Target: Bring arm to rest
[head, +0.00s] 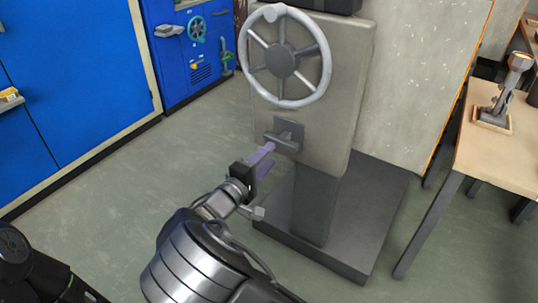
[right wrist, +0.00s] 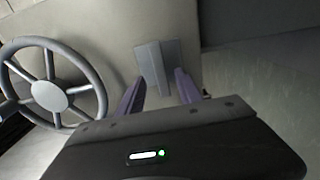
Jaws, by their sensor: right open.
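My right gripper (head: 267,160) is open, its two purple fingers pointing at the grey pedestal machine (head: 350,90). A small grey handle (head: 283,140) sticks out of a dark plate on the machine's front, just beyond the fingertips. In the right wrist view, the open fingers (right wrist: 158,90) stand either side of the lower part of this grey handle piece (right wrist: 153,60). I cannot tell whether they touch it. Nothing is seen held. My left gripper is not in view; only a dark part of my body shows at the lower left.
A large spoked handwheel (head: 319,50) is above the handle; it also shows in the right wrist view (right wrist: 98,80). The machine's dark base plate (head: 370,225) is on the floor. Blue cabinets (head: 90,60) stand left, a wooden table (head: 500,150) right. The floor at left is clear.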

